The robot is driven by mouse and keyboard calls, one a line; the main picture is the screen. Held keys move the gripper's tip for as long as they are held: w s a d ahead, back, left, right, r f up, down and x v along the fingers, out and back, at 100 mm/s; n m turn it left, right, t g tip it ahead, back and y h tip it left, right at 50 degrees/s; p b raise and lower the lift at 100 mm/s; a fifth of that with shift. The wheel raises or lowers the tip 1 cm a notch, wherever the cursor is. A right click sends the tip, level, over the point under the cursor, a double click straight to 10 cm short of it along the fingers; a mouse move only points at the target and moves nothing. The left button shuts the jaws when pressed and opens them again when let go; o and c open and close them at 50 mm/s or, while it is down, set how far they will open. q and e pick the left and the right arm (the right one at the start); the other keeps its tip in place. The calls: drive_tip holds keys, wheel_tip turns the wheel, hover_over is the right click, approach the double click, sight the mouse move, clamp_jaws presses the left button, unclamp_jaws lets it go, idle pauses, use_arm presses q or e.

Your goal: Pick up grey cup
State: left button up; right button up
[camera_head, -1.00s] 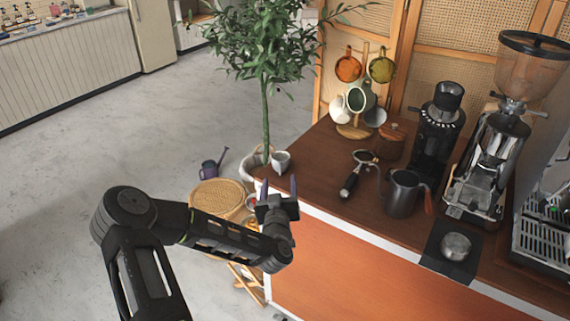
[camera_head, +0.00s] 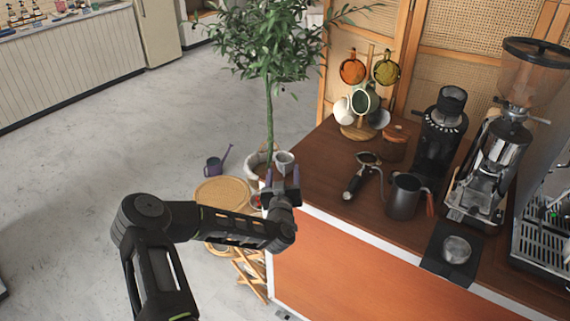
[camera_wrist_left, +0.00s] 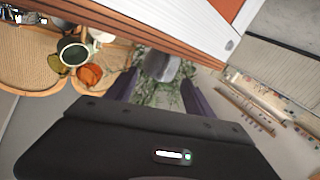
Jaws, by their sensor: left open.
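A small light-grey cup (camera_head: 284,160) stands upright at the far left corner of the brown counter (camera_head: 321,177). In the left wrist view the grey cup (camera_wrist_left: 160,66) appears between and just beyond the two finger tips. My left gripper (camera_head: 282,177) is open and empty at the counter's left edge, its fingers pointing toward the cup. The fingers also show in the left wrist view (camera_wrist_left: 162,88), apart on either side of the cup. The cup's lower part is partly hidden by the gripper in the head view. My right gripper is not in view.
A potted plant (camera_head: 268,110) rises behind the cup. A mug stand (camera_head: 357,132) with several cups, a portafilter (camera_head: 355,185), a dark pitcher (camera_head: 403,196), a grinder (camera_head: 440,135) and an espresso machine (camera_head: 545,235) occupy the counter. A round wicker stool (camera_head: 222,192) stands left of the counter.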

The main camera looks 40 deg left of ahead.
use_arm(q)
drive_tip(key=shift+x, duration=0.9)
clamp_jaws()
idle(0.4)
drive_tip(key=shift+d, duration=0.1)
idle(0.6)
